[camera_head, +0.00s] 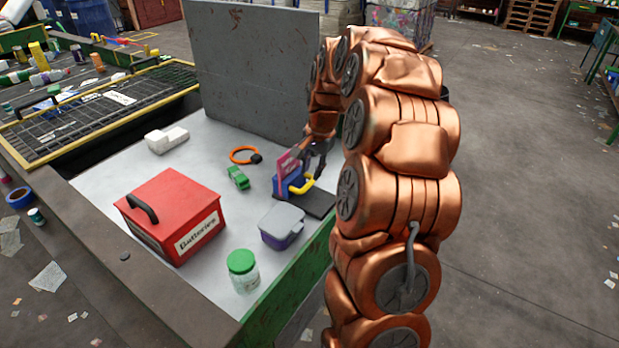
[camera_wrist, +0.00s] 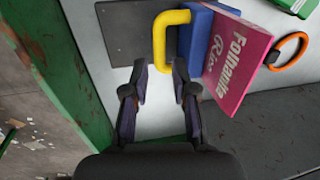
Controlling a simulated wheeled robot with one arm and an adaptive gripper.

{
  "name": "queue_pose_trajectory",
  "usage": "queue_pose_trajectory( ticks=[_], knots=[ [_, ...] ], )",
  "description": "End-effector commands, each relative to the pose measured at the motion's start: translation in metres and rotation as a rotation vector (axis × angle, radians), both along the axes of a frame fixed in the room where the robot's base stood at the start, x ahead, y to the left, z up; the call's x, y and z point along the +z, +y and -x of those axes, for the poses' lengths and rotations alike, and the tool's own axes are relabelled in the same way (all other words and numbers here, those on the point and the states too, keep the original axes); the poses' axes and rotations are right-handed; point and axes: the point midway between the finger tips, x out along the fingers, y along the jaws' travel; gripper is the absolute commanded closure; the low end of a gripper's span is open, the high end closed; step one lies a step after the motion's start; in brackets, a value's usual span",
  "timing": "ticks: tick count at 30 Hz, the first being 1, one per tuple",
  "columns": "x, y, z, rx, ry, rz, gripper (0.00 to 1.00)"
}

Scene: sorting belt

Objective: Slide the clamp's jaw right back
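The clamp has a blue body (camera_head: 281,184) and a yellow bent handle (camera_head: 303,186), on a dark base plate (camera_head: 318,205). In the wrist view the handle (camera_wrist: 159,42) arches beside the blue body (camera_wrist: 194,38). A pink box (camera_head: 287,165) with white lettering stands against the blue part; it also shows in the wrist view (camera_wrist: 237,62). Whether the jaw grips it is not clear. My gripper (camera_wrist: 161,80) is open and empty, its fingertips just short of the handle's lower end.
A grey-lidded purple tub (camera_head: 282,228), a green-lidded jar (camera_head: 243,270) and a red battery box (camera_head: 175,218) stand near the clamp. A green object (camera_head: 238,178) and an orange ring (camera_head: 243,155) lie behind it. A grey panel (camera_head: 250,75) rises at the back.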

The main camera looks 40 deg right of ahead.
Motion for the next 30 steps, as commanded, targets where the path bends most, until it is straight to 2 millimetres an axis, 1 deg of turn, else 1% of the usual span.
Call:
queue_pose_trajectory(
  ticks=[3, 9, 12, 18, 26, 30],
  knots=[
    [-0.017, 0.002, -0.002, 0.001, 0.005, -0.002, 0.73],
    [-0.04, 0.003, -0.006, 0.001, 0.003, -0.001, 0.73],
    [-0.044, 0.003, -0.007, 0.001, 0.002, 0.0, 0.73],
    [-0.044, 0.003, -0.007, 0.001, 0.0, 0.0, 0.73],
    [-0.044, 0.003, -0.007, 0.001, 0.0, 0.0, 1.0],
    [-0.043, 0.003, -0.007, 0.001, 0.0, 0.0, 1.0]
  ],
)
